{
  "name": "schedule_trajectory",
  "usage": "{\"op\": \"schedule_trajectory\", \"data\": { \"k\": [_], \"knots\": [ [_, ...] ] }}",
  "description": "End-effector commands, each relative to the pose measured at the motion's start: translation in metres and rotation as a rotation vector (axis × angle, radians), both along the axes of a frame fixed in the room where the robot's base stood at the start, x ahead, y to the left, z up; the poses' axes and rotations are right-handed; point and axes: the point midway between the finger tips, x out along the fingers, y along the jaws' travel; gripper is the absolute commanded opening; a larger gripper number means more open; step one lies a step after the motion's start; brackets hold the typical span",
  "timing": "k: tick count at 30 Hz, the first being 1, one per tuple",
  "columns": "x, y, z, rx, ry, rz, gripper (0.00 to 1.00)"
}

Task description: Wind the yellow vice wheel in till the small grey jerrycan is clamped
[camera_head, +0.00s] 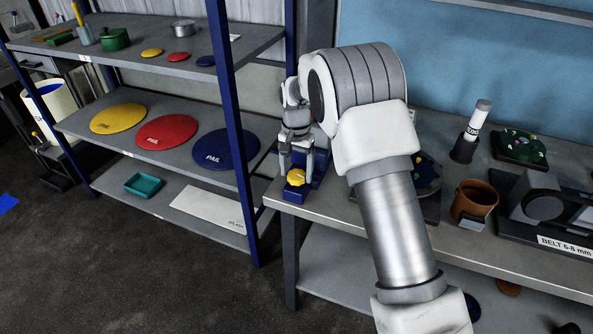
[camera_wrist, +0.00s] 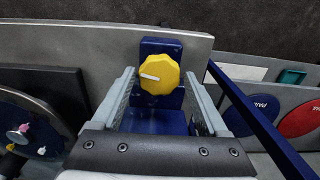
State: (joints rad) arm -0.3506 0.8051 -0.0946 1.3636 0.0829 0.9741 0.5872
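The yellow vice wheel (camera_head: 296,177) is a knobbed disc on the front of a blue vice (camera_head: 318,172) at the left end of the workbench. In the wrist view the wheel (camera_wrist: 160,76) faces me, its white mark pointing left, on the blue vice (camera_wrist: 159,122). My gripper (camera_head: 296,163) points down over the wheel. In the wrist view its two fingers stand apart, one on each side of the wheel, with gaps to it; it is open and empty. I cannot make out the small grey jerrycan; my gripper and arm may hide it.
The workbench (camera_head: 450,230) carries a brown pot (camera_head: 474,200), a white cylinder in a dark holder (camera_head: 463,150), a green-topped block (camera_head: 519,146) and a belt machine (camera_head: 545,205). A shelf rack with a blue post (camera_head: 232,120) stands close left of the vice.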

Motion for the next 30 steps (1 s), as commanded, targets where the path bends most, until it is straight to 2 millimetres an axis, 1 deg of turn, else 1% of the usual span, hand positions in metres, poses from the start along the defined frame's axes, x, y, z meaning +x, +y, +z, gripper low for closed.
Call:
{"op": "schedule_trajectory", "data": {
  "k": [1, 2, 10, 14, 17, 20, 24, 30],
  "knots": [
    [0.0, 0.0, 0.0, 0.0, 0.0, 0.0, 0.88],
    [0.0, 0.0, 0.0, 0.0, 0.0, 0.0, 0.93],
    [-0.001, 0.0, -0.001, 0.0, 0.002, 0.001, 0.93],
    [0.0, 0.0, 0.007, 0.0, 0.0, 0.001, 0.93],
    [0.0, 0.0, 0.021, 0.001, -0.001, 0.001, 0.93],
    [0.0, 0.0, 0.043, 0.0, -0.002, 0.001, 0.93],
    [0.001, 0.0, 0.079, 0.001, -0.004, 0.001, 0.93],
    [0.0, 0.0, 0.127, 0.0, -0.003, 0.001, 0.93]
  ]
}}
